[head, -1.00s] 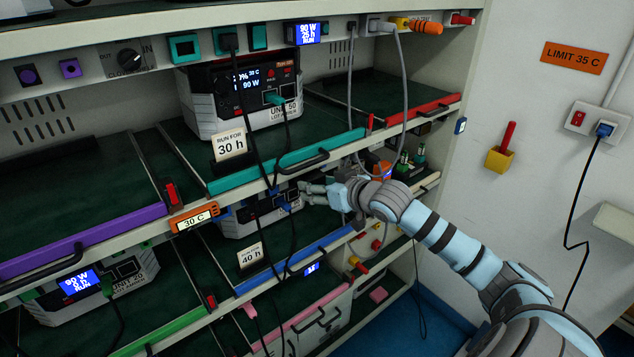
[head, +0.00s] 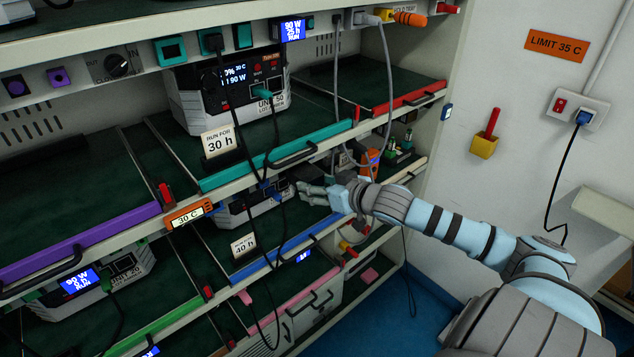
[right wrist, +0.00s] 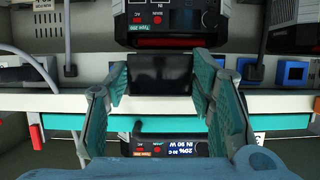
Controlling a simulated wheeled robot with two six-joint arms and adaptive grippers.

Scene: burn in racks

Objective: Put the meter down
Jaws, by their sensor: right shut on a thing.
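My right gripper (head: 312,194) reaches in from the right, at the gap under the teal-edged shelf of the rack. In the right wrist view, its two teal-padded fingers (right wrist: 160,84) are shut on a dark, flat-faced box, which I take to be the meter (right wrist: 160,72). The box sits between the fingertips, in front of a pale shelf edge. In the head view the meter is hard to make out against the dark shelf opening. My left gripper is not in view.
A power unit (head: 230,92) with a lit display stands on the teal-edged shelf (head: 280,155). Another unit (head: 255,205) sits below, beside the fingers. Grey cables (head: 388,80) and black cables hang near the gripper. An orange device (head: 373,160) is at the right.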

